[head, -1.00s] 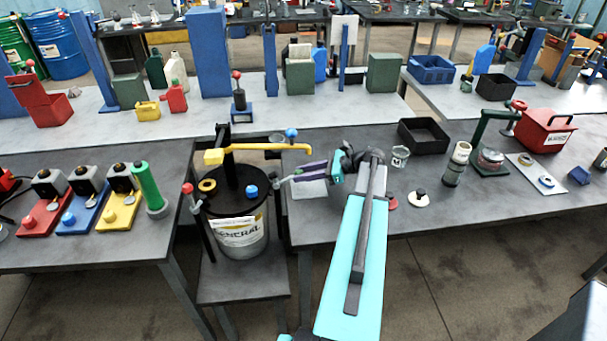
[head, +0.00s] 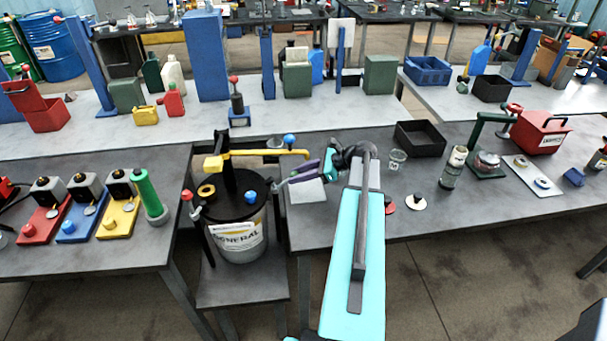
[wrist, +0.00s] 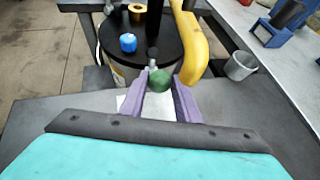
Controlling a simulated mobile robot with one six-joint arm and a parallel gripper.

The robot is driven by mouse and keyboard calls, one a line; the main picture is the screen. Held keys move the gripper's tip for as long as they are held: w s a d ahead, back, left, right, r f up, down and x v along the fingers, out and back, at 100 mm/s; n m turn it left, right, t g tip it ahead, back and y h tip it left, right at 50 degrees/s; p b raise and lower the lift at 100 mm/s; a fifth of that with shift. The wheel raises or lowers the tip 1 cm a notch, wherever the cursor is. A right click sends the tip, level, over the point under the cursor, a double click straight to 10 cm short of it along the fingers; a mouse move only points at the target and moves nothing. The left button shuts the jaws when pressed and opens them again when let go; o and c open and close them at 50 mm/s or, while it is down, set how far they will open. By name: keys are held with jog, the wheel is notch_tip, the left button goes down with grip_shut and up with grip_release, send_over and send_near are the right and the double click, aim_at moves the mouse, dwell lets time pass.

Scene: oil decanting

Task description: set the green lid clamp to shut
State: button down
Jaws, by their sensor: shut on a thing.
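The green ball knob of the lid clamp (wrist: 160,79) shows in the wrist view, at the rim of the black drum lid (wrist: 168,50). My gripper (wrist: 161,86) has its purple fingers closed on both sides of this knob. A grey metal piece runs from the knob toward the lid. In the head view my gripper (head: 278,184) is at the right side of the drum (head: 240,238), and the fingertips mostly hide the knob. I cannot tell the clamp's exact position.
A yellow pump arm (head: 270,153) reaches over the lid and passes close to my fingers on the right in the wrist view. A blue knob (head: 250,197) and an orange ring (head: 206,192) are on the lid. A glass beaker (head: 397,159) stands on the right bench.

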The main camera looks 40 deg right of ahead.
jog(key=shift+w+a+r, duration=0.15)
jog(key=shift+w+r, duration=0.1)
jog(key=shift+r, duration=0.2)
jog(key=c, duration=1.4)
grip_release()
jog(key=shift+a, duration=0.1)
jog(key=shift+o, duration=0.2)
jog(key=shift+s+f, duration=0.1)
jog(key=shift+s+d+r, duration=0.2)
jog(key=shift+s+d, duration=0.15)
jog(key=shift+s, duration=0.05)
jog(key=b+v, duration=0.3)
jog(key=v, duration=0.9)
jog(key=shift+s+d+r+b, duration=0.2)
jog(key=shift+s+b, duration=0.05)
jog(key=shift+b, duration=0.15)
